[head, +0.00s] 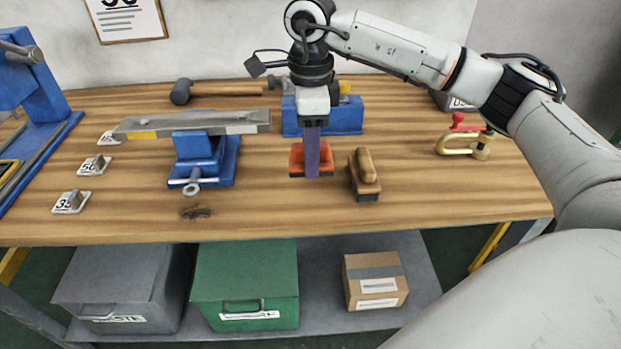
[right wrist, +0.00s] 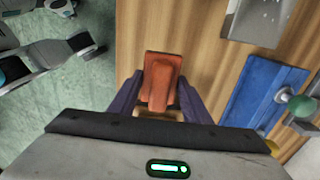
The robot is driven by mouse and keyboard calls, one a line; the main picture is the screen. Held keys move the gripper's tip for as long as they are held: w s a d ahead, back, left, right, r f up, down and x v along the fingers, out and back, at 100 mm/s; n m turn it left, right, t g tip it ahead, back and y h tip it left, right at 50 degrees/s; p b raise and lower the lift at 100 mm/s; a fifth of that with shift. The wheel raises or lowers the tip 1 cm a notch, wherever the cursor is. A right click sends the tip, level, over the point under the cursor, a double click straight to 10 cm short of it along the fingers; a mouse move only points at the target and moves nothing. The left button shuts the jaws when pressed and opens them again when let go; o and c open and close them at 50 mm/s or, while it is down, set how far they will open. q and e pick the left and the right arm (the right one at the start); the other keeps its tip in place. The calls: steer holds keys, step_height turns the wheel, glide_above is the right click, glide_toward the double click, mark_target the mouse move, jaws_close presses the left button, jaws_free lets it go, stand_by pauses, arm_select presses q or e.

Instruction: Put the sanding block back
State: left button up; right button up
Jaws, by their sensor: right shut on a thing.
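The sanding block appears to be the orange-red block with a dark underside (head: 297,160), near the middle of the bench. It also shows in the right wrist view (right wrist: 162,80). My right gripper (head: 312,172) points straight down over it, its purple fingers on either side. The fingers are shut on the orange block and hide part of it. I cannot tell whether its underside touches the bench. A wooden-handled brush or block (head: 366,178) stands just right of it, apart from it. My left gripper is not in the head view.
A blue vise (head: 205,160) clamps a long metal bar (head: 195,124) to the left. Behind the gripper is another blue tool (head: 345,115). A mallet (head: 210,92) lies at the back. A clamp (head: 462,143) lies right. The bench front (head: 290,215) is clear.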

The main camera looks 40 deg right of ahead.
mark_target(310, 190)
steer(key=shift+f, duration=2.85)
steer(key=shift+f, duration=0.2)
steer(key=o, duration=1)
steer(key=shift+r, duration=0.1)
step_height(310, 190, up, 12)
steer(key=shift+r, duration=0.1)
